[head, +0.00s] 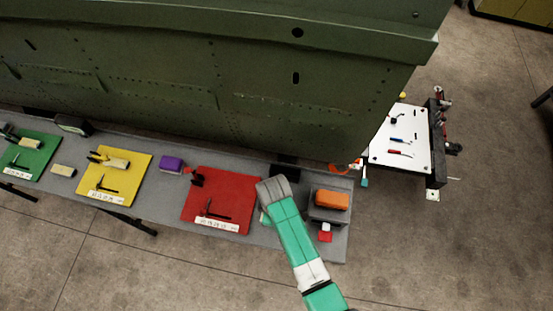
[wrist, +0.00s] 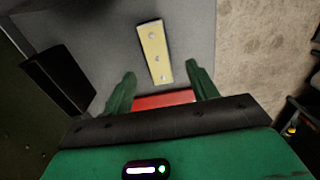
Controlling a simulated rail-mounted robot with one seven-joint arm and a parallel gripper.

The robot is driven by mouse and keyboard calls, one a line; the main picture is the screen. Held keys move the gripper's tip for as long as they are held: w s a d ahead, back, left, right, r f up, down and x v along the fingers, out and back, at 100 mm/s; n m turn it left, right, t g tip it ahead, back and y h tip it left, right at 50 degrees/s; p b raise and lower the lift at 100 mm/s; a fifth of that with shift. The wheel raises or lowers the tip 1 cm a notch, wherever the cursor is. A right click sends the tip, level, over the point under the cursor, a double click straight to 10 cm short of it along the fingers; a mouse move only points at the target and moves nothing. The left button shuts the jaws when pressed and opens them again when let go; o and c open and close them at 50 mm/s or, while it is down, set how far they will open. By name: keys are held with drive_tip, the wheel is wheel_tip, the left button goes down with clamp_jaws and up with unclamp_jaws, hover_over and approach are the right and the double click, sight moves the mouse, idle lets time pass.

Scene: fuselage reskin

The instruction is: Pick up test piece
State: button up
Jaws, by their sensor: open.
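In the head view my gripper (head: 272,190) is over the bench just right of the red mat (head: 222,192) and mostly hides the spot below. The red mat's edge also shows between the fingers in the wrist view (wrist: 163,100).
A black block (wrist: 58,78) stands left of the fingers. A grey box (head: 325,214) with an orange block (head: 332,200) is right of my gripper. The green fuselage panel (head: 220,80) rises behind the bench. Yellow (head: 132,185) and green (head: 40,160) mats lie left.

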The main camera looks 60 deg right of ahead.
drive_tip(key=f, duration=0.5)
drive_tip(key=shift+d, duration=0.2)
drive_tip(key=c, duration=1.1)
drive_tip(key=shift+r, duration=0.1)
